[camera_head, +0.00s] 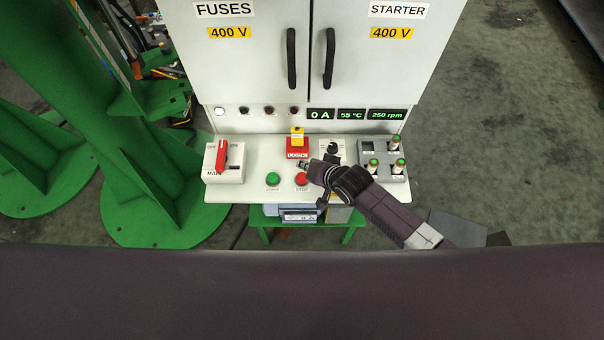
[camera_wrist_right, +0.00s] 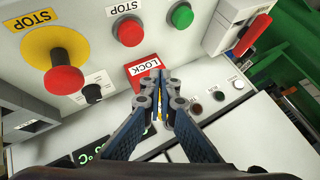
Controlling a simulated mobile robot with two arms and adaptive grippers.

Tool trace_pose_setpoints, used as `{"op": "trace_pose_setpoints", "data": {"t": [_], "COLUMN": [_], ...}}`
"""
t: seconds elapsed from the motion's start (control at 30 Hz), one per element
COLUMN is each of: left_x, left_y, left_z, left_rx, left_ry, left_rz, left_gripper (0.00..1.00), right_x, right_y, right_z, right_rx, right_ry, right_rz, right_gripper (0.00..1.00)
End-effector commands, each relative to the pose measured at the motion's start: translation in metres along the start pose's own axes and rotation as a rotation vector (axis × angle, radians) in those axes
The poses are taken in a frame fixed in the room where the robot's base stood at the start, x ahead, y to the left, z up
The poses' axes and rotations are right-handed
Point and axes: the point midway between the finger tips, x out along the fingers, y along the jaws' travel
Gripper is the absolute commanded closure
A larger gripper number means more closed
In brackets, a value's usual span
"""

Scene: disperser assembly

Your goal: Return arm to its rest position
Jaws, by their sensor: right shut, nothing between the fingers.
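My right arm comes in from the lower right in the head view. Its gripper (camera_head: 307,168) is over the sloped control panel (camera_head: 256,182), close to the red stop button (camera_head: 302,179). In the right wrist view the two blue fingers (camera_wrist_right: 160,88) are together at their tips, with nothing held. The tips overlap the red LOCK block (camera_wrist_right: 141,66) in that picture; I cannot tell whether they touch it. The yellow and red stop knob (camera_wrist_right: 55,60) shows in the wrist view; in the head view my gripper seems to hide it. My left gripper is not in view.
A red MAIN switch (camera_head: 222,157) is on the panel's left, a green start button (camera_head: 272,179) at its front. A grey block with several green-topped pegs (camera_head: 383,160) is at right. Cabinet doors with black handles (camera_head: 291,60) rise behind. Green frames (camera_head: 150,195) stand left.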

Motion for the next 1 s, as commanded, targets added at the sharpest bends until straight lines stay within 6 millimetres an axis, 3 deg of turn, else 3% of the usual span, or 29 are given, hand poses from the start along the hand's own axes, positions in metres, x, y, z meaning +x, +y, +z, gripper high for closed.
{"op": "trace_pose_setpoints", "data": {"t": [0.73, 0.87, 1.0], "left_x": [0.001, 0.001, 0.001], "left_y": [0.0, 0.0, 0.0], "left_z": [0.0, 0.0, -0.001], "left_rx": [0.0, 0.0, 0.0], "left_ry": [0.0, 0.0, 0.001], "left_rz": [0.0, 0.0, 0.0], "left_gripper": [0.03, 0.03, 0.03], "right_x": [-0.002, -0.02, -0.066], "right_y": [-0.001, -0.008, -0.006], "right_z": [0.003, 0.016, 0.035], "right_rx": [-0.003, -0.034, -0.112], "right_ry": [-0.003, -0.026, -0.07], "right_rz": [0.001, 0.014, 0.067], "right_gripper": [1.0, 1.0, 1.0]}}
